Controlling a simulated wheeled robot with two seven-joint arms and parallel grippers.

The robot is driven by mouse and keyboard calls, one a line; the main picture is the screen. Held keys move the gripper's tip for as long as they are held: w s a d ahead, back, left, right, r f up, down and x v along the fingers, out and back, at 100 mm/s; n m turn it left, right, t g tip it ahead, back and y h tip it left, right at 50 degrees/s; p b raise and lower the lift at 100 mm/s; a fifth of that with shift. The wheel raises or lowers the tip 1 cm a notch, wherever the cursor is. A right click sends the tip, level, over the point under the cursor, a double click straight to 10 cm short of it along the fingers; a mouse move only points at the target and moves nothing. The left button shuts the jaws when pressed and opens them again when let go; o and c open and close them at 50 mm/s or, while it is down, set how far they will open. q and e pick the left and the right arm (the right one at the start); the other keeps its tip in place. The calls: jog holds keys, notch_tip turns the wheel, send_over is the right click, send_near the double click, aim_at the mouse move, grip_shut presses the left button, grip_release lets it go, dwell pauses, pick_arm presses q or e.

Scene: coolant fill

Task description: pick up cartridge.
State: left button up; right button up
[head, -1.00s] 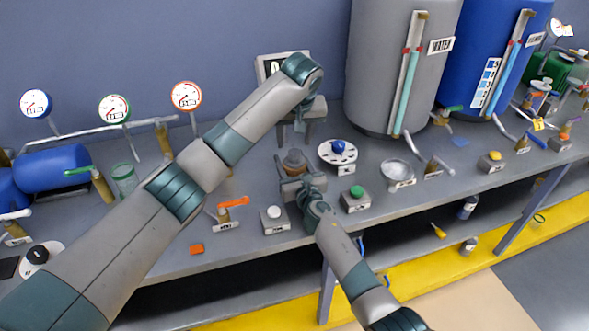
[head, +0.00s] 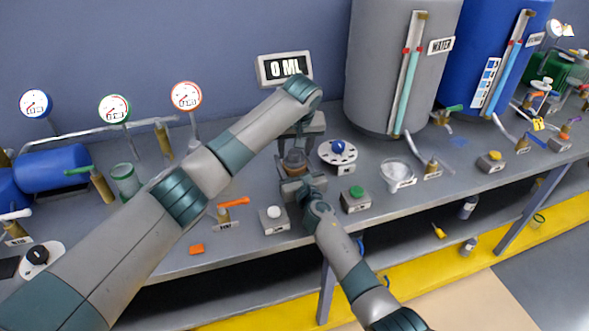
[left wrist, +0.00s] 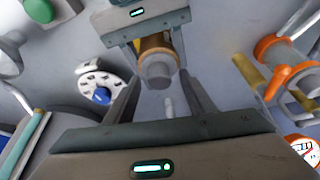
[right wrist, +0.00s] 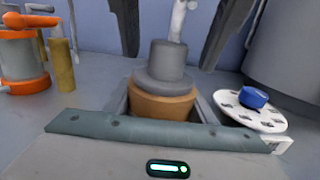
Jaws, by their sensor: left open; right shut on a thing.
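The cartridge (right wrist: 164,98) is a stepped grey cylinder with an amber-brown band. In the head view the cartridge (head: 294,158) stands out just beyond my right gripper (head: 295,176). My right gripper is shut on it around the amber band; its fingers lie on both sides in the right wrist view. My left gripper (head: 298,143) is open above the cartridge, pointing down. In the left wrist view the grey end of the cartridge (left wrist: 157,68) lies between and beyond my spread left fingers. I cannot tell whether they touch it. The cartridge's underside is hidden.
A white dial with a blue knob (head: 338,150) stands close on the right. A green button box (head: 356,199), a white button box (head: 275,219) and an orange-handled valve (head: 228,210) are near the front edge. A display (head: 285,67) reads 0 ML behind. The grey water tank (head: 385,80) stands behind right.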

pick_arm(q)
grip_shut()
jog(key=shift+r, duration=0.15)
notch_tip(320, 180, up, 10)
dwell(0.7)
pick_arm(e)
jog(key=o, duration=1.1)
jog(key=shift+o, duration=0.2)
jog(key=shift+s+d, duration=0.15)
